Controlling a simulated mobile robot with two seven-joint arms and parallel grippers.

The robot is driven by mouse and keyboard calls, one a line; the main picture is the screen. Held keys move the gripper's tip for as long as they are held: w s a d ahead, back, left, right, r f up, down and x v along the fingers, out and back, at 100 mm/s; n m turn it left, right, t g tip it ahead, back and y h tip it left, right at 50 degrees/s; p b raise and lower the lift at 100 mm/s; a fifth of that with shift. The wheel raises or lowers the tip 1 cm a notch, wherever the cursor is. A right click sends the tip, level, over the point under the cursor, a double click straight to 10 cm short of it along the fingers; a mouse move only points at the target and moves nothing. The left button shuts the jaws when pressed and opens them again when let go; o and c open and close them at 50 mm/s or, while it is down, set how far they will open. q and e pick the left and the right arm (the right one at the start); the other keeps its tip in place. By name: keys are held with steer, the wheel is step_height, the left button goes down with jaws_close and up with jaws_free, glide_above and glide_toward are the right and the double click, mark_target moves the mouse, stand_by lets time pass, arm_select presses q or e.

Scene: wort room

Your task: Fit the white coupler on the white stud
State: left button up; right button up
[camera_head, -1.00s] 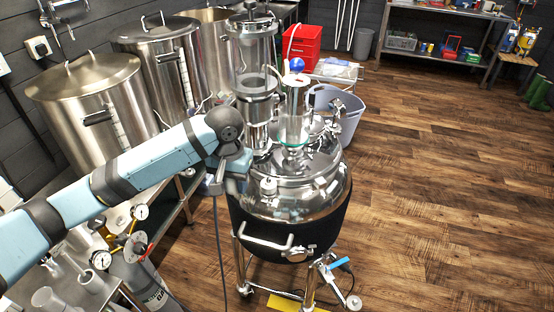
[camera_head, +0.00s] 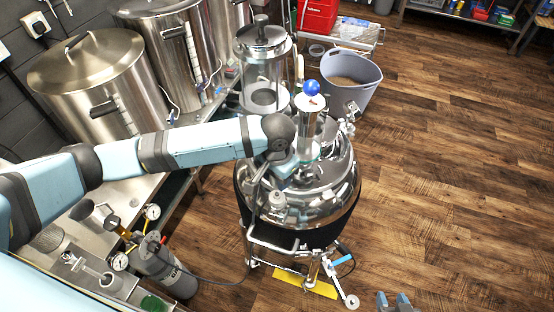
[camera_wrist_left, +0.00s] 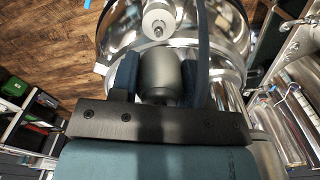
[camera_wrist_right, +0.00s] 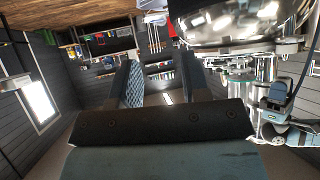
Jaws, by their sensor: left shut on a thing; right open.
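My left gripper (camera_wrist_left: 158,80) is shut on the coupler (camera_wrist_left: 160,72), a short cylinder that looks grey in the shade. The white stud (camera_wrist_left: 158,20), a pale round fitting with a metal tip, lies just beyond the coupler in the left wrist view, with a small gap between them in the picture. In the head view the stud (camera_head: 278,199) stands on the near side of the shiny kettle lid (camera_head: 320,195). There my left wrist is over the lid and hides the coupler. My right gripper (camera_head: 395,302) is at the bottom edge; it is open and empty in the right wrist view (camera_wrist_right: 160,85).
A glass cylinder (camera_head: 263,75) and a post with a blue ball (camera_head: 311,87) rise behind my left wrist. Steel pots (camera_head: 90,75) stand on the bench at left. A grey bucket (camera_head: 350,85) is behind the kettle. The wooden floor at right is clear.

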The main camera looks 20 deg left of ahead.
mark_target(277, 193)
arm_select(q)
steer(key=shift+s+d+f, duration=0.1)
steer(key=shift+s+f, duration=0.05)
steer(key=shift+s, duration=0.05)
steer(key=shift+f, duration=0.25)
step_height(277, 193, down, 4)
steer(key=shift+r+b, duration=0.1)
steer(key=shift+b, duration=1)
steer(key=shift+f+b, duration=0.35)
steer(key=shift+b, duration=0.05)
steer(key=shift+w+f+b, duration=0.1)
steer(key=shift+f+b, duration=0.2)
steer(key=shift+b, duration=0.05)
arm_select(e)
steer(key=f, duration=0.2)
steer(key=shift+s+f+n, duration=0.2)
steer(key=shift+f+n, duration=0.1)
steer(key=shift+f, duration=0.1)
arm_select(q)
steer(key=shift+r, duration=0.1)
arm_select(e)
steer(key=shift+r, duration=0.2)
arm_select(q)
steer(key=shift+p, duration=0.4)
arm_select(e)
steer(key=shift+r, duration=0.15)
arm_select(q)
steer(key=shift+p, duration=0.35)
arm_select(e)
steer(key=shift+r, duration=0.35)
